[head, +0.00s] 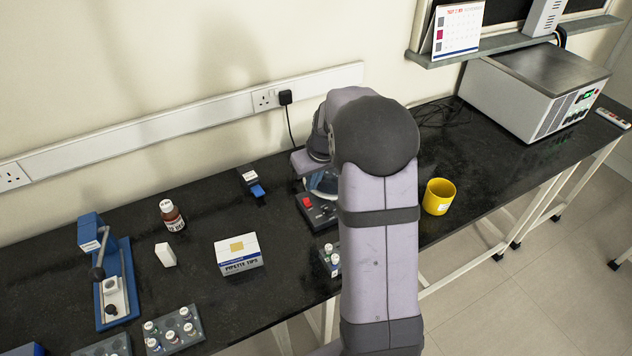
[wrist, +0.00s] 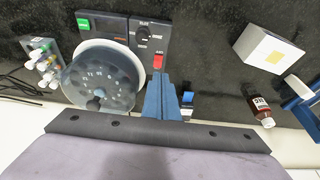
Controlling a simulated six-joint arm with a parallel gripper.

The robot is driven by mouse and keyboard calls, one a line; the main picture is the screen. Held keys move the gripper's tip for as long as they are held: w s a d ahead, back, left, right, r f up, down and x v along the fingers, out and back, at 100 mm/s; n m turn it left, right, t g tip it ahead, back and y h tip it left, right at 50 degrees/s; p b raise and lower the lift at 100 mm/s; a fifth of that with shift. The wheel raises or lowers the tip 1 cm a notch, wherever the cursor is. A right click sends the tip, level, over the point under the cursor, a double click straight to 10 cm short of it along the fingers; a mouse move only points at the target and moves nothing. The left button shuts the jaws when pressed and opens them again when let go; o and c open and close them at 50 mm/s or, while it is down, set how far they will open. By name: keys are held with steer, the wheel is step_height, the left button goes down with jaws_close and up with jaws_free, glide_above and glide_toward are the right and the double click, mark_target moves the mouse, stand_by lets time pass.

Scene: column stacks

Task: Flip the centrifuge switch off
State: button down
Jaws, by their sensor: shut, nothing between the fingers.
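The centrifuge has a dark body and a round clear lid (wrist: 100,75) over a numbered rotor, at the left of the wrist view. In the head view my arm hides much of it, and part of its dark base (head: 322,216) shows. Its red switch (wrist: 158,61) sits on the dark control panel below a round knob, and it also shows in the head view (head: 307,202). My gripper (wrist: 160,76) has blue fingers, shut and empty, with the tips just by the switch. I cannot tell whether they touch it. In the head view the fingers are hidden.
A wall socket strip (head: 200,110) runs behind.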

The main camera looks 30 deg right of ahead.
steer(key=shift+s+r+b, duration=0.35)
steer(key=shift+s+r, duration=0.75)
steer(key=shift+r, duration=0.25)
steer(key=s+a+f+m+g, duration=0.2)
steer(key=s+f, duration=0.2)
steer(key=s, duration=0.3)
steer(key=s+a+f+m+g, duration=0.2)
steer(key=s+f, duration=0.1)
steer(key=s, duration=0.4)
steer(key=s+a+r+n, duration=0.2)
steer(key=s+a+n, duration=0.2)
steer(key=s+a, duration=0.5)
steer(key=shift+s+a+r, duration=0.2)
steer(key=shift+a+r, duration=0.1)
steer(key=shift+a, duration=0.65)
